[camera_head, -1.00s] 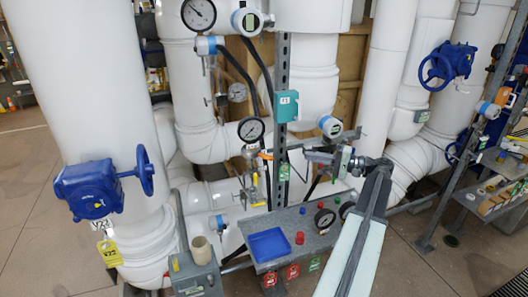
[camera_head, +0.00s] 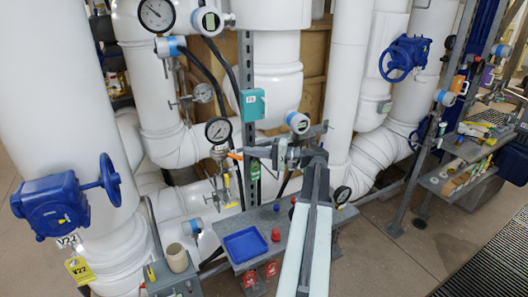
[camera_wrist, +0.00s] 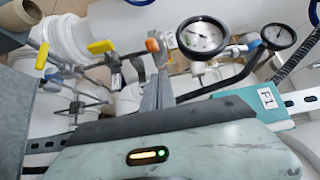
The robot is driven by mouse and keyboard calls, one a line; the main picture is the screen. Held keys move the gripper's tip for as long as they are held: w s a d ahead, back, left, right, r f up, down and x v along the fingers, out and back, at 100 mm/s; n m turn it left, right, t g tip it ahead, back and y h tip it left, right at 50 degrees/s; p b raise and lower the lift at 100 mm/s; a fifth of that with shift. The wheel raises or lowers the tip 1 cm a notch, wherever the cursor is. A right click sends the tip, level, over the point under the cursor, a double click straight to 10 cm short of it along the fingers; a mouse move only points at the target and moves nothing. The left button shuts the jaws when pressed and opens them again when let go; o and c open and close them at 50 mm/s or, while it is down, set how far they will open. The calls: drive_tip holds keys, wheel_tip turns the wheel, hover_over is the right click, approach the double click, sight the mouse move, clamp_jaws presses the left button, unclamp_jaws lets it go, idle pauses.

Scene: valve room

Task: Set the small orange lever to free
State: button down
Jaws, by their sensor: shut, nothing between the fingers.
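The small orange lever (camera_head: 235,155) is on the thin pipework below the middle gauge, left of my gripper. In the wrist view its orange end (camera_wrist: 152,45) shows just beside my fingertips (camera_wrist: 161,52). My gripper (camera_head: 248,151) is shut and empty, reaching left from my arm at about the lever's height. The tips look very close to the lever; I cannot tell whether they touch it. The marking of the lever's positions cannot be read.
A black-rimmed gauge (camera_wrist: 202,37) is right of the fingers in the wrist view. Yellow levers (camera_wrist: 101,46) are to the left. A teal box (camera_head: 252,104) sits on the upright strut above my gripper. A grey shelf with a blue tray (camera_head: 245,244) is below.

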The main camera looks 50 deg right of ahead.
sight(235, 157)
drive_tip(key=shift+s+a, duration=0.2)
drive_tip(key=shift+a, duration=0.45)
drive_tip(key=shift+s+a, duration=0.2)
drive_tip(key=shift+a, duration=0.4)
drive_tip(key=shift+a+h, duration=0.1)
drive_tip(key=shift+h, duration=0.2)
